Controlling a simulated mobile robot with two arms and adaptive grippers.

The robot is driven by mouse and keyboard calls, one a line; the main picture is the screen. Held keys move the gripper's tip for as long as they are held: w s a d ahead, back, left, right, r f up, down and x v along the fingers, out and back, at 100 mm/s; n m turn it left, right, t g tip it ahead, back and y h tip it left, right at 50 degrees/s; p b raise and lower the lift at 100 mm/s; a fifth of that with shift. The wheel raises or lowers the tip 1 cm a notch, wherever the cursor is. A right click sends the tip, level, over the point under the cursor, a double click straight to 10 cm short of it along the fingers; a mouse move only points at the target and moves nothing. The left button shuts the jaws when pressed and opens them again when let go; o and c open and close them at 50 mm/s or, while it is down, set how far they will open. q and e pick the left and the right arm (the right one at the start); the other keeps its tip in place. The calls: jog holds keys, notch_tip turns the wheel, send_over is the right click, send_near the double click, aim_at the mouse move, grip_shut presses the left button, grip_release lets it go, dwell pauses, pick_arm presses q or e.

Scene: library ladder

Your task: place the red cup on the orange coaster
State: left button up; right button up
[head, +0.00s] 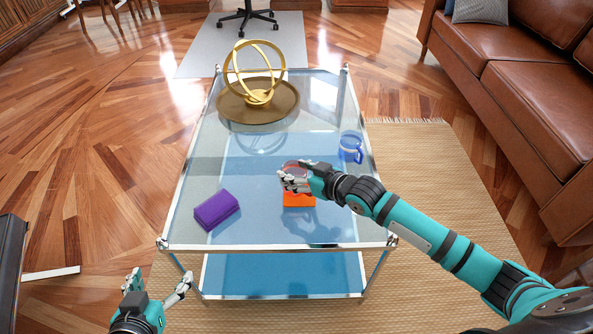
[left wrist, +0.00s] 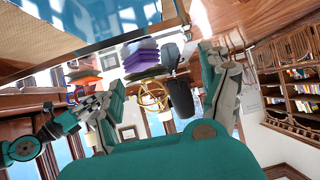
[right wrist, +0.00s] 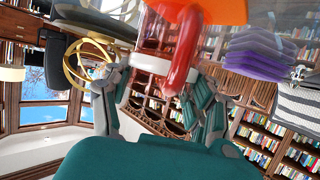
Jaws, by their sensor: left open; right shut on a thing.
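The red cup (head: 292,164) is in my right gripper (head: 297,180), over the glass table near the orange coaster (head: 299,201). In the right wrist view the cup's red handle (right wrist: 183,48) stands between the fingers, and its body looks clear. The orange coaster (right wrist: 219,10) shows at the top edge there, partly overlapped by the cup. I cannot tell whether cup and coaster touch. My left gripper (head: 160,284) is open and empty, in front of the table's near left corner.
A blue cup (head: 350,147) stands at the table's right edge. A purple folded cloth (head: 216,210) lies at the front left. A gold ring ornament (head: 258,70) stands on a round brown tray (head: 230,108) at the back. A brown leather sofa (head: 530,90) is at the right.

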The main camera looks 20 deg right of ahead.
jog(key=shift+a+f, duration=0.1)
jog(key=shift+f, duration=0.1)
jog(key=o, duration=1)
jog(key=shift+s, duration=0.1)
jog(key=shift+o, duration=1.4)
pick_arm(q)
jog(key=shift+s+d+r, duration=0.1)
jog(key=shift+s+r, duration=0.1)
jog(key=shift+r, duration=0.25)
pick_arm(e)
jog(key=shift+r, duration=0.1)
